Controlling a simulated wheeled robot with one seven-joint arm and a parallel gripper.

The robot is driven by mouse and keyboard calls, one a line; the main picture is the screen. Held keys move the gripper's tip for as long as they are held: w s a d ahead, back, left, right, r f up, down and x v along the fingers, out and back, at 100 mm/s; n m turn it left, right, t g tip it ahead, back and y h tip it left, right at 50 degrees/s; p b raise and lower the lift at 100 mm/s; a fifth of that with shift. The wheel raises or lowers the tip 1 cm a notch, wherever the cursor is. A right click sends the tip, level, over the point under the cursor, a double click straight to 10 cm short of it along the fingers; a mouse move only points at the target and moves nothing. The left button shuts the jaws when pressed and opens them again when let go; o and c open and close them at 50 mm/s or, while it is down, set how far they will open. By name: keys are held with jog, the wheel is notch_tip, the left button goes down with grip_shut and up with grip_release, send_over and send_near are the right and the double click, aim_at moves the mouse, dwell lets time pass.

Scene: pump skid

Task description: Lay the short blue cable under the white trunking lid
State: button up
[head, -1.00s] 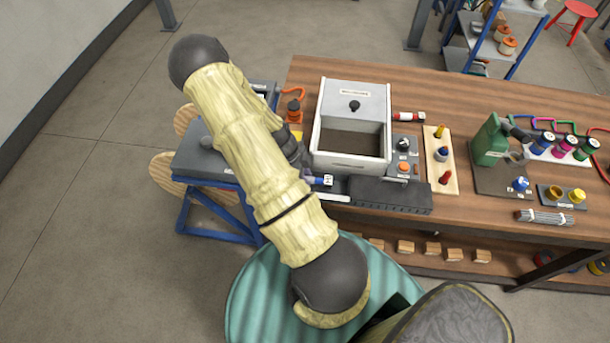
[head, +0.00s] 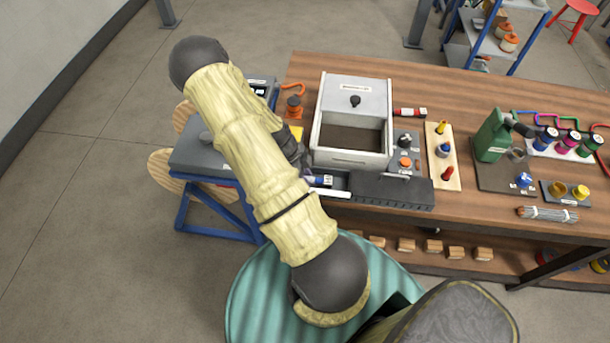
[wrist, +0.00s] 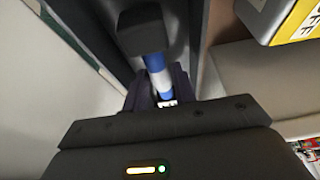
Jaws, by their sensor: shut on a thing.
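The short blue cable (wrist: 158,76) shows in the wrist view as a blue and white piece with a black block at its far end. My gripper (wrist: 162,94) is shut on it. In the head view my arm hides most of the gripper; a blue piece with a white label (head: 322,181), seemingly the cable's end, shows just right of the arm. It is at the left part of the dark trunking (head: 392,190). The white trunking lid (head: 330,193) shows as a pale strip in front of the blue piece. I cannot tell whether the cable touches the trunking floor.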

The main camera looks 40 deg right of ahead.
jog(key=shift+f, duration=0.45)
jog(key=o, duration=1)
jog(key=shift+r, duration=0.1)
jog(key=b+v, duration=0.1)
jog(key=v, duration=1.6)
jog(key=shift+a+b, duration=0.15)
jog(key=shift+b, duration=0.25)
